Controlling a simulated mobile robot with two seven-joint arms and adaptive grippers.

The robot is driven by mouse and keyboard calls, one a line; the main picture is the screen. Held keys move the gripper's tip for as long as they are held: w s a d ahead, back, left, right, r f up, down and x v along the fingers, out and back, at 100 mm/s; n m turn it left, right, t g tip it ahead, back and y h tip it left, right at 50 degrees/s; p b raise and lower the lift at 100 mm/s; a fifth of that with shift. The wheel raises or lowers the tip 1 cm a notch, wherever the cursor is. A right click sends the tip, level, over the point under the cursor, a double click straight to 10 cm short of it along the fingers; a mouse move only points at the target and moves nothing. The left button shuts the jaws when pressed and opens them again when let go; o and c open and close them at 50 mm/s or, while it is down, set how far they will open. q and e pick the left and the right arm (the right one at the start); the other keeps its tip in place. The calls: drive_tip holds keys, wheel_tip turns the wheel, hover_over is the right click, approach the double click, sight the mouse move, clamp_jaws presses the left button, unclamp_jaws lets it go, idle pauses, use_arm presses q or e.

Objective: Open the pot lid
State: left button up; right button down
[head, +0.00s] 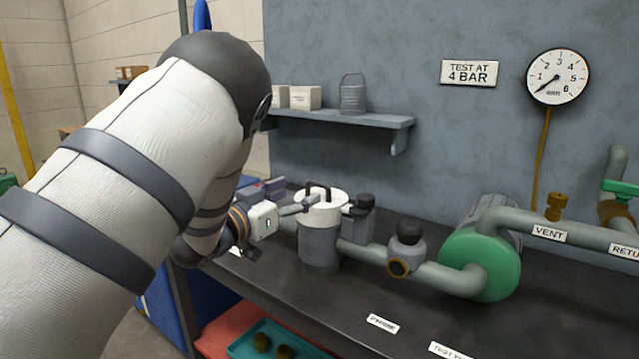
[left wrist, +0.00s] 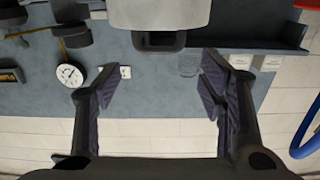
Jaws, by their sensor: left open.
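The pot (head: 319,246) is a grey cylinder standing on the dark bench, with a white lid (head: 336,196) on top. The lid carries a dark arched handle (head: 318,187). My left gripper (head: 290,197) is open and empty, just left of the lid at about handle height. In the left wrist view, which looks upside down, the white lid (left wrist: 160,12) and its dark handle (left wrist: 158,41) show ahead, centred between the spread fingers of my left gripper (left wrist: 157,78). I see no contact between fingers and handle. My right gripper is not in view.
Grey pipework (head: 440,277) with a green flange (head: 478,265) runs right of the pot. Valve fittings (head: 358,222) stand close beside it. The bench front (head: 330,300) is mostly clear.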

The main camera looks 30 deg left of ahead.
sight(316, 185)
use_arm(q)
drive_tip(key=w, duration=0.8)
drive_tip(key=shift+d+f, duration=0.1)
drive_tip(key=shift+d, duration=0.25)
